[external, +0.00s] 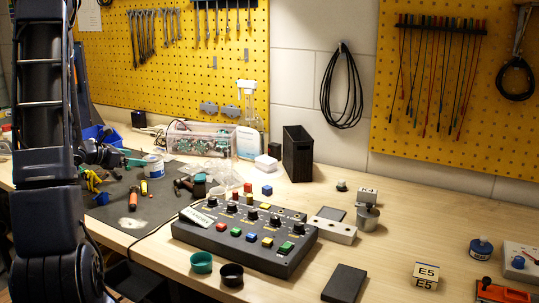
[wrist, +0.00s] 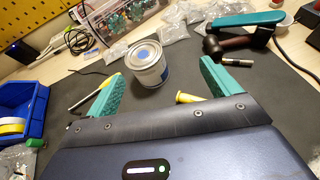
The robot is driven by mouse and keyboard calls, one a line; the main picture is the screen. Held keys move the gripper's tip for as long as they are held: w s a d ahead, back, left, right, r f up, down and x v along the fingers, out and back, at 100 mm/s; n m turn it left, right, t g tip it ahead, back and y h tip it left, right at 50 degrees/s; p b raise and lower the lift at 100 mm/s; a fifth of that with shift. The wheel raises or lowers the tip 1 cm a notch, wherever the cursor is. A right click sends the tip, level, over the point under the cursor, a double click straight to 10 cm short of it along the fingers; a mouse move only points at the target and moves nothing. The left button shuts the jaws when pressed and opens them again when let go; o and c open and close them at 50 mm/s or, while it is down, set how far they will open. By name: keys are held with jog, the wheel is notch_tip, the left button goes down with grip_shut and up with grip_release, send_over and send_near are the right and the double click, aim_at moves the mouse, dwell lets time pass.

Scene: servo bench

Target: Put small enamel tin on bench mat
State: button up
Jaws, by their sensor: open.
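A small pale tin (wrist: 150,66) with a blue patch on its lid stands upright on the dark bench mat (wrist: 262,105), near the mat's back edge. The tin also shows in the external view (external: 154,166), at the back of the mat (external: 158,208). My gripper (wrist: 160,70) is open, with its teal fingers apart. In the wrist view the tin appears in the gap between the fingers, a little beyond the tips, with no clear contact. In the external view my gripper is partly hidden at the left.
A hammer (wrist: 232,44) and a yellow-ended tool (wrist: 188,97) lie on the mat. A blue bin (wrist: 20,112) stands at the left. A clear box of parts (external: 200,138) stands behind the mat. A button box (external: 245,235) is to its right.

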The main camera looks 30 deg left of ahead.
jog(key=s+d+r+m+g+h, duration=0.2)
jog(key=d+r+m, duration=0.3)
jog(key=d, duration=0.4)
jog(key=s+d+r+m+g+h, duration=0.15)
jog(key=d+r+m, duration=0.3)
jog(key=d, duration=0.55)
jog(key=s+d+r+m+g+h, duration=0.1)
jog(key=s+d+r+m+g, duration=0.15)
jog(key=d+r+m, duration=0.5)
jog(key=s+d+r+m+g+y, duration=0.1)
jog(key=s+d+r+m+y, duration=0.1)
jog(key=s+d+m, duration=0.4)
jog(key=s+d+r+m+g+y, duration=0.1)
jog(key=s+d+r+m+y, duration=0.1)
jog(key=s+d+m+y, duration=0.3)
jog(key=s+d+m, duration=0.1)
jog(key=s+m, duration=0.3)
jog(key=s, duration=0.5)
jog(key=shift+s+m, duration=0.4)
